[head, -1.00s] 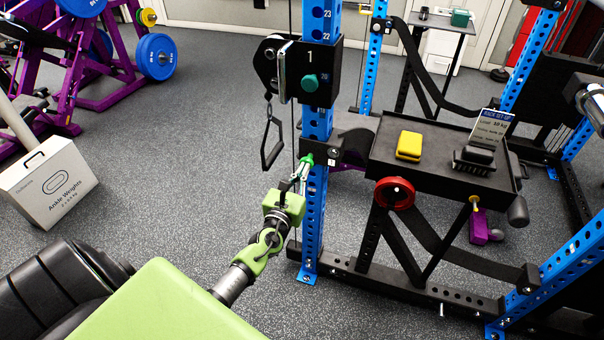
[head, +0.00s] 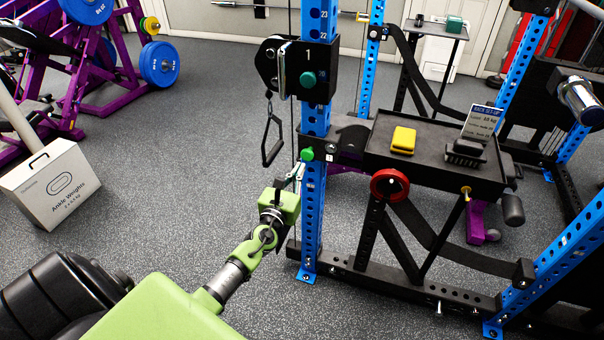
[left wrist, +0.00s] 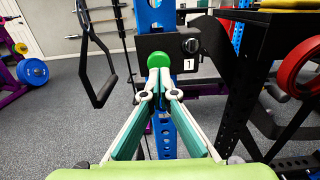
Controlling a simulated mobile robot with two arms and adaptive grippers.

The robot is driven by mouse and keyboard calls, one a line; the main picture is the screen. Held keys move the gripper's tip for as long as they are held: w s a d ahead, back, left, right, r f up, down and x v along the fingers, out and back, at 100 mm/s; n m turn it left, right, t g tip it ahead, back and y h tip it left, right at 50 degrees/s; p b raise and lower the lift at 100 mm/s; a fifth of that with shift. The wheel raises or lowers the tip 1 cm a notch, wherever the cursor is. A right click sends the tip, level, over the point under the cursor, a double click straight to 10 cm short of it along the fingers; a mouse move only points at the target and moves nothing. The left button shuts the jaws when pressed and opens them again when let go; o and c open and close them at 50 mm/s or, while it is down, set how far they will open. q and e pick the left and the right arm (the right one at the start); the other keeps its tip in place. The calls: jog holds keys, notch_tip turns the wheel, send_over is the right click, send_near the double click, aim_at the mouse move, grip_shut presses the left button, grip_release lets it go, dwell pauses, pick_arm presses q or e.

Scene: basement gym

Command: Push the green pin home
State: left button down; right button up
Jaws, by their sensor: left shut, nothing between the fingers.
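The green pin (head: 307,154) has a bright round head at the left side of a black bracket (head: 328,151) on the blue upright. In the left wrist view the green pin (left wrist: 158,60) shows just beyond my fingertips. How far it sits in the bracket I cannot tell. My left gripper (head: 299,170) is shut and empty, just below and in front of the pin in the head view. In the left wrist view its fingertips (left wrist: 159,77) meet beneath the pin's head; whether they touch it is unclear. My right gripper is not in view.
A black pulley block (head: 305,68) with a darker green knob sits higher on the upright. A black handle (head: 272,140) hangs to its left. A black tray (head: 435,170) with a yellow block (head: 403,140) stands right, above a red ring (head: 390,185).

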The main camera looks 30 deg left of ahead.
pick_arm(q)
jog(key=v, duration=0.9)
jog(key=s+d+f+n+g, duration=0.1)
jog(key=s+f+n+g, duration=0.3)
jog(key=f, duration=0.7)
jog(key=s+d+f+n+g+h, duration=0.1)
jog(key=s+f+n+g, duration=0.1)
jog(key=s+f+n, duration=0.65)
jog(key=s+d+f+n+g, duration=0.2)
jog(key=s+f+n+g, duration=0.1)
jog(key=f, duration=1.1)
jog(key=s+d+f+n+g+h, duration=0.1)
jog(key=s+f+n, duration=0.4)
jog(key=s, duration=0.5)
jog(key=s+d+f+n+g+h, duration=0.1)
jog(key=s+d+f+n+g, duration=0.3)
jog(key=s, duration=0.6)
jog(key=s+d+f+n+g+h+p, duration=0.1)
jog(key=s+d+f+n, duration=0.3)
jog(key=s, duration=0.6)
notch_tip(320, 180, down, 3)
jog(key=shift+d+n+g, duration=0.4)
jog(key=shift+n+g, duration=0.4)
jog(key=shift+n, duration=0.35)
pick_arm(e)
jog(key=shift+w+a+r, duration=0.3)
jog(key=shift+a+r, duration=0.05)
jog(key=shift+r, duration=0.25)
